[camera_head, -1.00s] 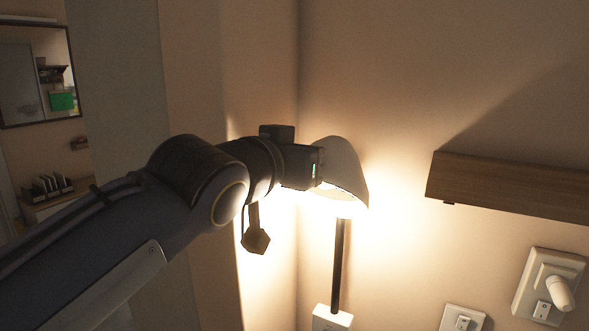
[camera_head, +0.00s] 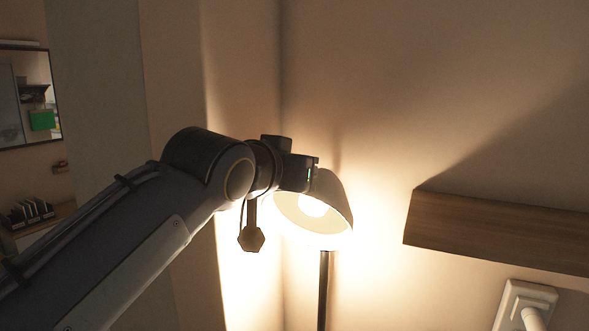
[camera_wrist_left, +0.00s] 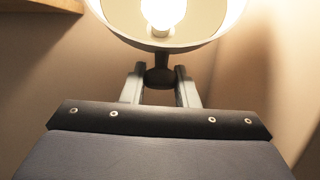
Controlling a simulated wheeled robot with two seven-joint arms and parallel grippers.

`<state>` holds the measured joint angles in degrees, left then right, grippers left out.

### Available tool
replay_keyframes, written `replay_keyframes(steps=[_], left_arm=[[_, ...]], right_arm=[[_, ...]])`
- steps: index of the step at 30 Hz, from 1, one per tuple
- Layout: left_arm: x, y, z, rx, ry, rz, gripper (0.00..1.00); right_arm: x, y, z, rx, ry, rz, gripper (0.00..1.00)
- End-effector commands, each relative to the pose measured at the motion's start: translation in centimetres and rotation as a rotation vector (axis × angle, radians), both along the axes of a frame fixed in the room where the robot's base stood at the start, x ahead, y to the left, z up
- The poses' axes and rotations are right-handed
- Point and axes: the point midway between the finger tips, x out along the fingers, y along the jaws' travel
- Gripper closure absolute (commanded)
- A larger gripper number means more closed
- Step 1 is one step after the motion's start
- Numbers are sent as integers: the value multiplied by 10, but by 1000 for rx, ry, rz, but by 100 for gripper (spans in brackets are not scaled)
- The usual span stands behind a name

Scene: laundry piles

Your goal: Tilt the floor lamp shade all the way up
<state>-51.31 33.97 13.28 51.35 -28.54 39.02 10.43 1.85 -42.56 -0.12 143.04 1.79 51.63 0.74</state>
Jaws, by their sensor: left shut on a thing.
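The floor lamp's shade (camera_head: 338,204) is a lit pale dome near the wall corner. It is tilted, its opening facing down and to the left toward me, with the glowing bulb (camera_head: 312,206) showing inside. The dark pole (camera_head: 323,285) stands below it. My left gripper (camera_head: 314,172) is at the shade's upper left, its fingertips partly hidden. In the left wrist view, its two fingers (camera_wrist_left: 160,82) are on either side of a dark knob (camera_wrist_left: 160,77) below the shade's rim (camera_wrist_left: 165,44), shut on it. My right gripper is out of view.
A wooden wall shelf (camera_head: 490,228) juts out to the right of the lamp. A white wall fixture (camera_head: 524,303) is below it. The wall is close behind the shade. A framed mirror or picture (camera_head: 28,98) hangs at far left.

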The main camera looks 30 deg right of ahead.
Motion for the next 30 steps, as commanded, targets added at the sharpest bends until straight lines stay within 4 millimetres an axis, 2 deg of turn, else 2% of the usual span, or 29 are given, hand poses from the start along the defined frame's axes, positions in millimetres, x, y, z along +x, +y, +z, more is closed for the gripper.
replay_keyframes(steps=[1,2,6,17,24,30], left_arm=[[1,0,4,-11,-7,0,100],[1,0,4,-12,-8,0,72],[1,0,4,-9,-6,0,54],[-4,5,4,-8,-5,0,54],[-27,35,12,-10,-7,0,54],[-42,54,20,-9,-6,-1,54]], right_arm=[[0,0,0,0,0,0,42],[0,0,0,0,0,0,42],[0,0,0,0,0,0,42],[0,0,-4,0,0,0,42],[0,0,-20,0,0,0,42],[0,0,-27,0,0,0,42]])
